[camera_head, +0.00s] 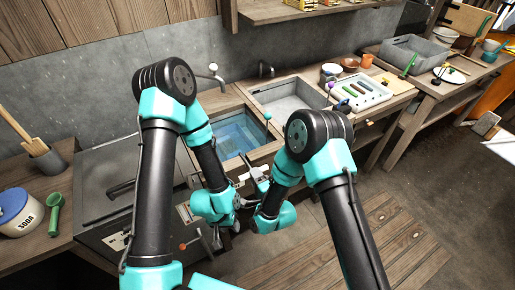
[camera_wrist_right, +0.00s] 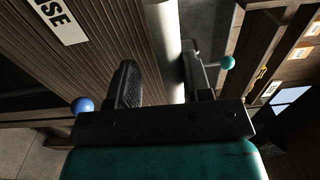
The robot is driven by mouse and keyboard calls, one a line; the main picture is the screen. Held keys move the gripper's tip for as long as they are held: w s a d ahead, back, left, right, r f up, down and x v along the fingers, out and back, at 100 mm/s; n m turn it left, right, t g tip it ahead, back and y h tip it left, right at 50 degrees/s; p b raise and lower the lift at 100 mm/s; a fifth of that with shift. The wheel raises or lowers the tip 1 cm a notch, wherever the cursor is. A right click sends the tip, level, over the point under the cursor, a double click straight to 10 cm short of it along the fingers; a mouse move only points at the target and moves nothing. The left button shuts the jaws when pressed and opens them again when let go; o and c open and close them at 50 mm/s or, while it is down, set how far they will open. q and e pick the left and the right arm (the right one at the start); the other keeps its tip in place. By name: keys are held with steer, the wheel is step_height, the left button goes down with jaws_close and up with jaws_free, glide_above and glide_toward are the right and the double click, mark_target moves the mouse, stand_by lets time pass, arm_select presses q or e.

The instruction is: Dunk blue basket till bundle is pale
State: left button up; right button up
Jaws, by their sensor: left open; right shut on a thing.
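A basin of blue water (camera_head: 222,128) is set in the bench in the head view. I cannot make out the blue basket or the bundle. A lever with a teal ball (camera_head: 266,116) stands by the basin's right side. My right gripper (camera_head: 256,180) is at the bench front, below the basin. In the right wrist view its fingers (camera_wrist_right: 160,85) are apart with a pale bar (camera_wrist_right: 168,45) between them; I cannot tell what it belongs to. My left gripper (camera_head: 243,203) is open and empty, just below the right one. The two are close together.
An empty grey basin (camera_head: 285,102) lies right of the blue one. A white tray (camera_head: 362,91) with coloured pieces stands beyond it. A dark lidded unit (camera_head: 110,190), a soda pot (camera_head: 17,212) and a green scoop (camera_head: 54,215) are at the left. A red-ball lever (camera_head: 182,247) is below.

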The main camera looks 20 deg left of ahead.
steer(key=shift+s+f, duration=0.1)
steer(key=shift+f, duration=0.1)
steer(key=shift+r, duration=0.5)
steer(key=shift+c, duration=1.3)
step_height(320, 180, up, 15)
steer(key=shift+a+f, duration=0.1)
steer(key=shift+f, duration=0.1)
steer(key=shift+c, duration=0.5)
step_height(320, 180, down, 14)
steer(key=shift+f, duration=0.55)
steer(key=o, duration=0.4)
steer(key=shift+f, duration=0.25)
steer(key=shift+c, duration=0.2)
